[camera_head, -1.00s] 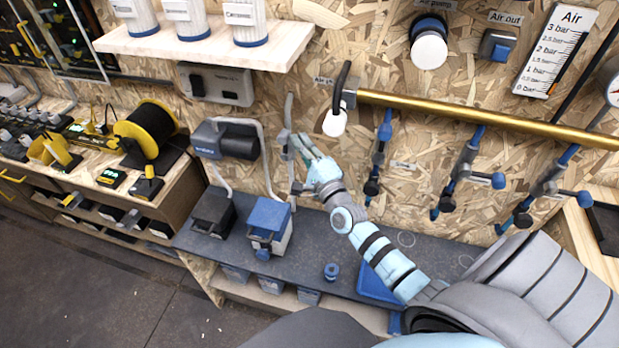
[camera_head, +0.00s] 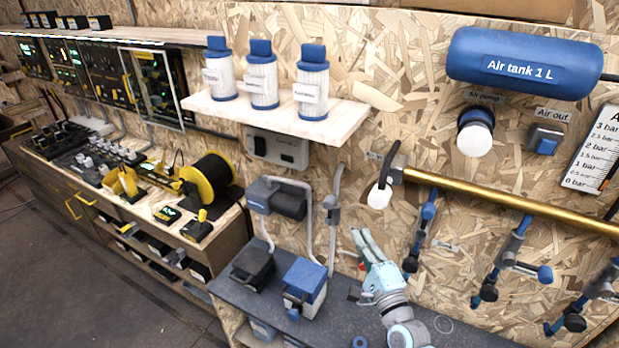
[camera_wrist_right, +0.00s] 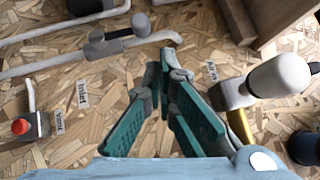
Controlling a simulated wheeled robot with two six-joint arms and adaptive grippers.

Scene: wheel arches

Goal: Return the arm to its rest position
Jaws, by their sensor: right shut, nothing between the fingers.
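My right gripper (camera_head: 361,240) shows low in the head view, its arm coming up from the bottom edge. It is shut and empty, in front of the chipboard wall. It is to the right of the grey pipe with a valve (camera_head: 332,208), and a gap shows between them. In the right wrist view the teal fingers of the gripper (camera_wrist_right: 164,72) come together near the middle, with nothing held. My left gripper is in neither view.
A brass pipe (camera_head: 510,200) with a white-knobbed valve (camera_head: 379,197) runs along the wall, with blue-handled valves (camera_head: 510,246) below. A dark shelf (camera_head: 450,331) carries a blue-lidded box (camera_head: 305,282) and a black box (camera_head: 252,265). A white shelf (camera_head: 345,117) holds three canisters.

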